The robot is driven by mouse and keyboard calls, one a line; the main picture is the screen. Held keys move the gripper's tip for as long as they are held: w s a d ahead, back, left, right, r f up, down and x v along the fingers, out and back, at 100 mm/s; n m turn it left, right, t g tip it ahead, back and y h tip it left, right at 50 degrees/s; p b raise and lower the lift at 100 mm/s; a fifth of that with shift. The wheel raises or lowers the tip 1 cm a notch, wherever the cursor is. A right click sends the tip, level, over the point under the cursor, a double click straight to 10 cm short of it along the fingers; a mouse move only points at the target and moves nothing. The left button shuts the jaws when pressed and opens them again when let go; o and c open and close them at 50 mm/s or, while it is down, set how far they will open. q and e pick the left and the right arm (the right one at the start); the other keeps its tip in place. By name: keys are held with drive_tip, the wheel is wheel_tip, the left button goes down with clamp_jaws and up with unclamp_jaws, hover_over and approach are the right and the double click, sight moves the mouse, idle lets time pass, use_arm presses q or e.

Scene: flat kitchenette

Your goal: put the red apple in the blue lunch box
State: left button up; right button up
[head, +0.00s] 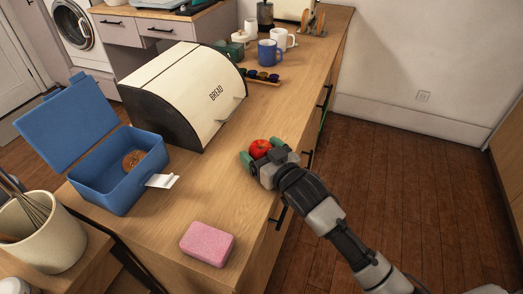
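The red apple (260,148) is near the right edge of the wooden counter, in the middle of the head view. My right gripper (260,151) reaches it from the lower right, with one green-tipped finger on each side of it. I cannot tell whether the fingers press on the apple or whether it rests on the counter. The blue lunch box (116,199) stands at the left of the counter with its lid (68,122) raised. A round brown item (133,160) lies inside it. My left gripper is not in view.
A cream bread box (185,88) stands behind the lunch box. A pink sponge-like block (207,243) lies at the front. A white piece (162,181) juts out by the lunch box's right side. A blue mug (268,53) is farther back. The counter between lunch box and apple is clear.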

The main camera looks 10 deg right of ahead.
drive_tip(key=shift+o, duration=0.6)
